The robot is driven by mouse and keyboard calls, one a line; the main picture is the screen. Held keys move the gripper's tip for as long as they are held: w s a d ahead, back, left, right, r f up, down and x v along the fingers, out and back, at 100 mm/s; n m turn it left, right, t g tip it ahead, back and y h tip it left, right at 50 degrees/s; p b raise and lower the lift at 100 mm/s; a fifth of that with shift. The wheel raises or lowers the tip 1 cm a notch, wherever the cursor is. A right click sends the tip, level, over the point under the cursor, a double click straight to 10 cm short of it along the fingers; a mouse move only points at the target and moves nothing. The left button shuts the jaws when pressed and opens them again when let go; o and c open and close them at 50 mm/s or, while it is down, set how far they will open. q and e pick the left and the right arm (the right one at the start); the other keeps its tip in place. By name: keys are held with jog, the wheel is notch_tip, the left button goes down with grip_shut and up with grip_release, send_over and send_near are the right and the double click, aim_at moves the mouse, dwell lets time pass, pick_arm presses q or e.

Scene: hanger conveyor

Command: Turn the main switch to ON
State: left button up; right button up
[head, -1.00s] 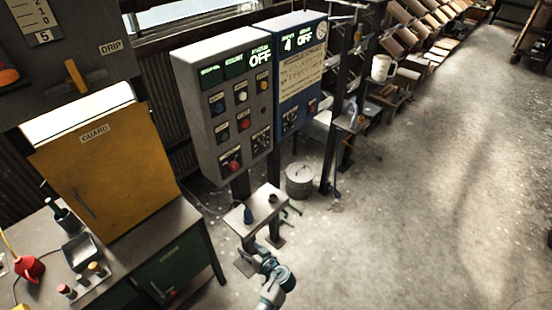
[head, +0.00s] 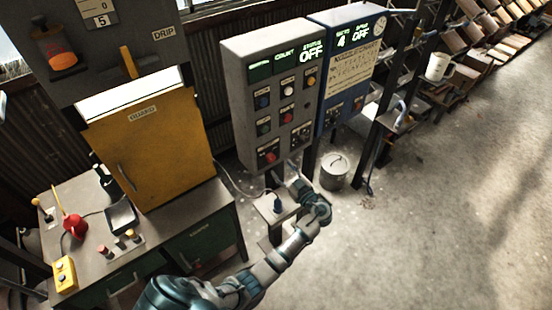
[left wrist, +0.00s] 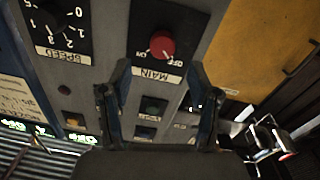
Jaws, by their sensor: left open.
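The main switch is a red round knob (left wrist: 162,45) on a black plate labelled MAIN, with OFF and ON marks beside it. In the head view, the knob (head: 268,156) is low on the grey control panel (head: 236,62). The panel's status display (head: 311,53) reads OFF. My left gripper (head: 283,170) is just in front of the panel, below and right of the knob. In the left wrist view, its two fingers (left wrist: 162,82) are apart and empty, with the knob ahead between their tips. I cannot tell which mark the knob points to. My right gripper is out of view.
A SPEED dial (left wrist: 57,22) is beside the main switch. A blue panel (head: 340,70) adjoins the grey one. A yellow guard box (head: 150,150) stands left.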

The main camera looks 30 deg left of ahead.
aim_at(272, 160)
pick_arm(q)
jog(key=x, duration=0.4)
jog(key=p+x, duration=0.1)
jog(key=x, duration=0.1)
jog(key=shift+s+a+f, duration=0.1)
jog(key=shift+s+a, duration=0.1)
jog(key=shift+a, duration=0.1)
jog(key=shift+d, duration=0.55)
jog(key=c, duration=0.7)
jog(key=shift+r, duration=0.2)
jog(key=c, duration=0.5)
jog(key=shift+o, duration=0.2)
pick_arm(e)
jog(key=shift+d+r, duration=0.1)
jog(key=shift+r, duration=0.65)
